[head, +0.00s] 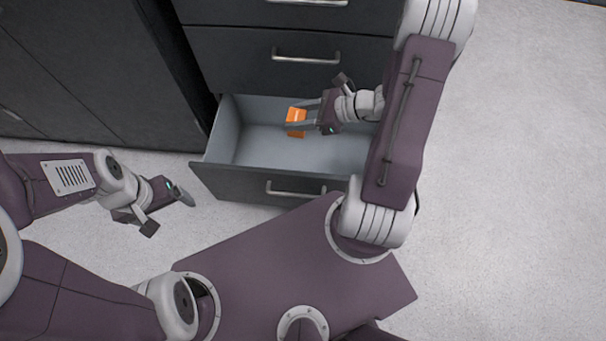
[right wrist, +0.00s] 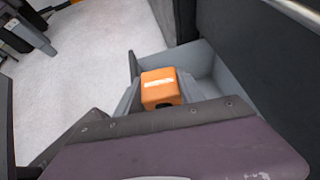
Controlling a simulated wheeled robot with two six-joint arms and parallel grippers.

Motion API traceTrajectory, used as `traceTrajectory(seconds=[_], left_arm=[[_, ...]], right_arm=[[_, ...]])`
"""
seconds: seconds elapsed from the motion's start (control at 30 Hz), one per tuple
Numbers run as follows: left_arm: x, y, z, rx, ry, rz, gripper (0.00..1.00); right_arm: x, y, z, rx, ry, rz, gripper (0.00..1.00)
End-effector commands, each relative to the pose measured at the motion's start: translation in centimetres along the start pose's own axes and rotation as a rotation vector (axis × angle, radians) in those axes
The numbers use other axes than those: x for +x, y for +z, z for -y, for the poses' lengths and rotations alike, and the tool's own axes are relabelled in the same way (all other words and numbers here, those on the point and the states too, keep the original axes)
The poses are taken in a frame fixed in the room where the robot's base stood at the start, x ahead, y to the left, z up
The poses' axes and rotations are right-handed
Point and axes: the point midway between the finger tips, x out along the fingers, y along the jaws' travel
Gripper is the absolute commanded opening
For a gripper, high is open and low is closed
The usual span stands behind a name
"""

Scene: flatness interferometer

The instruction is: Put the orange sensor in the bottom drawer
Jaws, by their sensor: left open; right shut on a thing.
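The orange sensor (head: 296,120) is a small block with a pale label. My right gripper (head: 303,115) is shut on it, inside the outline of the open bottom drawer (head: 225,140). The head view does not show clearly whether the sensor touches the drawer floor. In the right wrist view the sensor (right wrist: 160,88) is seen in front of the grey drawer walls (right wrist: 205,62), its lower part hidden by my gripper body. My left gripper (head: 170,212) is open and empty over the floor, left of the drawer.
Closed drawers with metal handles (head: 306,56) are above the open one. A dark cabinet (head: 90,70) stands to the left. The drawer's front panel (head: 245,186) sticks out towards my base. Grey floor (head: 520,180) is clear on the right.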

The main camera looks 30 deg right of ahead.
Motion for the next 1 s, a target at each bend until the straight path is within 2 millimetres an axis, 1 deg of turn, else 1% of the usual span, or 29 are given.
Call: traceTrajectory(seconds=[0.03, 0.07, 0.1, 0.17, 0.2, 0.27, 0.3, 0.4, 0.5, 0.57, 0.63, 0.77, 0.83, 0.93, 1.0], left_arm=[[4.5, 0.5, 0.1, 0.000, 0.000, 0.000, 0.87], [5.8, 0.6, 0.1, 0.000, 0.000, 0.000, 0.87], [7.5, 0.8, 0.1, 0.000, 0.000, 0.000, 0.87], [9.7, 1.0, 0.2, 0.000, 0.000, 0.000, 0.87], [11.0, 1.1, 0.2, 0.000, 0.000, 0.000, 0.87], [12.9, 1.3, 0.2, 0.000, 0.000, 0.000, 0.87], [14.1, 1.5, 0.3, 0.000, 0.000, 0.000, 0.87], [16.4, 1.7, 0.3, 0.000, 0.000, 0.000, 0.87], [17.9, 1.9, 0.3, 0.000, 0.000, 0.000, 0.87], [18.4, 1.9, 0.4, 0.000, 0.000, 0.000, 0.87], [18.6, 1.9, 0.4, 0.000, 0.000, 0.000, 0.87], [18.5, 1.9, 0.4, 0.000, 0.000, 0.000, 0.87], [18.8, 1.9, 0.4, 0.000, 0.000, 0.000, 0.87], [20.2, 2.1, 0.4, 0.000, 0.000, 0.000, 0.87], [21.7, 2.2, 0.4, 0.000, 0.000, 0.000, 0.87]], right_arm=[[2.4, -4.3, 1.1, 0.010, -0.017, 0.000, 0.00], [3.2, -5.7, 1.9, 0.018, -0.032, 0.000, 0.00], [4.3, -7.7, 3.2, 0.031, -0.055, 0.001, 0.00], [6.1, -10.8, 5.3, 0.055, -0.093, 0.003, 0.00], [7.3, -12.8, 6.6, 0.069, -0.118, 0.005, 0.00], [9.0, -15.8, 8.2, 0.089, -0.153, 0.007, 0.00], [10.2, -17.7, 9.0, 0.101, -0.172, 0.009, 0.00], [12.7, -21.9, 10.2, 0.121, -0.208, 0.009, 0.00], [14.3, -24.8, 10.7, 0.131, -0.230, 0.007, 0.00], [14.9, -25.8, 10.8, 0.133, -0.238, 0.005, 0.00], [15.3, -26.5, 10.9, 0.136, -0.245, 0.004, 0.00], [15.4, -26.6, 11.0, 0.136, -0.248, 0.003, 0.00], [15.6, -26.9, 10.9, 0.136, -0.248, 0.003, 0.00], [16.4, -28.5, 10.9, 0.137, -0.247, 0.003, 0.00], [17.3, -30.1, 10.9, 0.137, -0.247, 0.002, 0.00]])
